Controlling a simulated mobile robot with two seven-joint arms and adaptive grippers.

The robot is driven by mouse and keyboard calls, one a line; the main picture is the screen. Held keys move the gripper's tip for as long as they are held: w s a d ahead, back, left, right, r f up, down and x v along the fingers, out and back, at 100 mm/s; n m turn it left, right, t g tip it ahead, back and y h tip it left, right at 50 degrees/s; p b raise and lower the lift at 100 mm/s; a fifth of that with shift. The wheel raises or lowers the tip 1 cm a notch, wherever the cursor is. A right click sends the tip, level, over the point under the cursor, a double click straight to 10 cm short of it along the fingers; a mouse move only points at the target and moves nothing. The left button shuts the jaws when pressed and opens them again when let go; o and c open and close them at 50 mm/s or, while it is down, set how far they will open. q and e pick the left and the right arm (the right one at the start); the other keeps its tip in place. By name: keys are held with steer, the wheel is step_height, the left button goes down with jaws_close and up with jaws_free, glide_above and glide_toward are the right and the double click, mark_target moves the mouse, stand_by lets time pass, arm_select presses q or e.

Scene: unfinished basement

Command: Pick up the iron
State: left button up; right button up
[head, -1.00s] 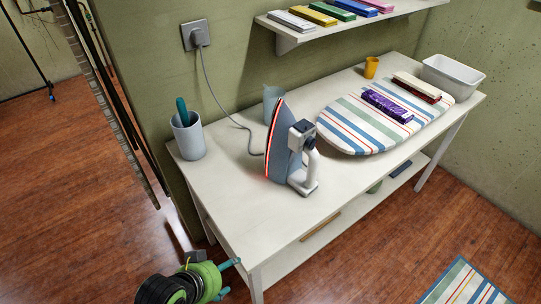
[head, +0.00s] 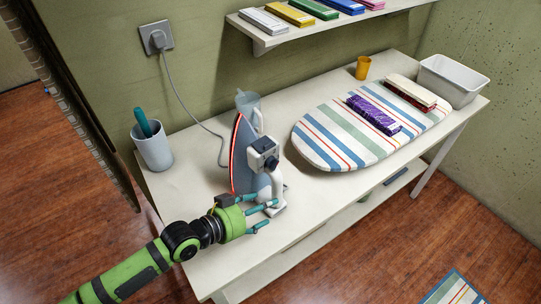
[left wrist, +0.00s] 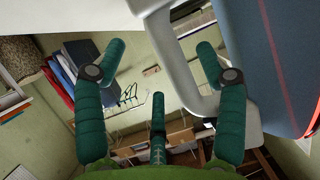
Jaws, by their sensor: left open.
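The iron (head: 246,160) stands upright on its heel on the white table, its sole with a glowing red edge turned left and its pale handle (head: 273,190) towards the front right. My left gripper (head: 262,212), with teal fingers, is open at the lower front of the iron, close to the handle. In the left wrist view the open fingers (left wrist: 160,52) spread to either side of one bar of the white handle (left wrist: 178,70); the iron's dark blue body (left wrist: 285,55) is at the right. I cannot tell whether the fingers touch it. My right gripper is not in view.
A cup with a teal item (head: 153,150) stands left on the table (head: 190,190). A translucent jug (head: 248,103) is behind the iron. A striped ironing board (head: 325,135) lies right. The iron's cord (head: 190,110) runs to a wall socket (head: 156,38). A shelf (head: 270,38) hangs above.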

mark_target(279, 196)
arm_select(q)
steer(key=shift+w+d, duration=0.2)
steer(key=shift+p+x, duration=0.55)
steer(key=shift+x, duration=0.3)
steer(key=x, duration=0.3)
steer(key=shift+w+d, duration=0.2)
steer(key=shift+d, duration=0.05)
steer(key=shift+w+d, duration=0.15)
steer(key=shift+d, duration=0.05)
steer(key=shift+f, duration=0.1)
jaws_close()
steer(key=shift+w+r, duration=0.2)
steer(key=shift+r, duration=0.2)
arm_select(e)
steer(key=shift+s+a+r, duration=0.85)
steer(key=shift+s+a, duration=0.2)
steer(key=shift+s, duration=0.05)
